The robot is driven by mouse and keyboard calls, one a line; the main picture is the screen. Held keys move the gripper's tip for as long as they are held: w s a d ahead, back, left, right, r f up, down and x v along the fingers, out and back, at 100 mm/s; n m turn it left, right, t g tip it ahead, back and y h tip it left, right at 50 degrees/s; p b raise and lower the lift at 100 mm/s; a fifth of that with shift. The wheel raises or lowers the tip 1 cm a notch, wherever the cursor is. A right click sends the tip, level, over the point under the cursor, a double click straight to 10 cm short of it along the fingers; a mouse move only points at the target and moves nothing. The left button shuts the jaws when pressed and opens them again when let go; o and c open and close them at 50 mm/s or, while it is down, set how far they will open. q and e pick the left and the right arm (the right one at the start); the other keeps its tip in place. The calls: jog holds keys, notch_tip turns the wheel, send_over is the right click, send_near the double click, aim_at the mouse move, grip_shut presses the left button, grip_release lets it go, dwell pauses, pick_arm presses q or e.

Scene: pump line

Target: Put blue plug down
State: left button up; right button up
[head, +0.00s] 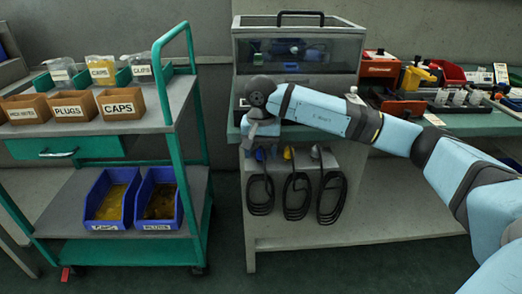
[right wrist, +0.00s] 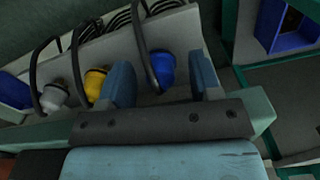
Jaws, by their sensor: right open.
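The blue plug (right wrist: 163,68) shows in the right wrist view, with a black cable running up from it. It sits in the gap between the two fingers of my right gripper (right wrist: 160,78), which is open. I cannot tell whether either finger touches it. In the head view the blue plug (head: 261,154) is at the left end of a row of plugs on the bench front, just below my right gripper (head: 249,142). My left gripper is not in view.
A yellow plug (right wrist: 95,84) and a grey plug (right wrist: 54,97) sit beside the blue one, their black cables (head: 296,195) hanging in loops. A green trolley (head: 180,95) with labelled bins stands to the left. A clear-fronted box (head: 300,48) stands on the bench behind.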

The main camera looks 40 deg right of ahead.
aim_at(261, 149)
jog(key=shift+r, duration=0.1)
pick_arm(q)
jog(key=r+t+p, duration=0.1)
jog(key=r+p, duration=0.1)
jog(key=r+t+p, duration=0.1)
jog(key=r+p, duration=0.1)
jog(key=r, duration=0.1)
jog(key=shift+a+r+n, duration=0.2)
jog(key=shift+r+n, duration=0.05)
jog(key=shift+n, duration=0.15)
pick_arm(e)
notch_tip(261, 149, up, 12)
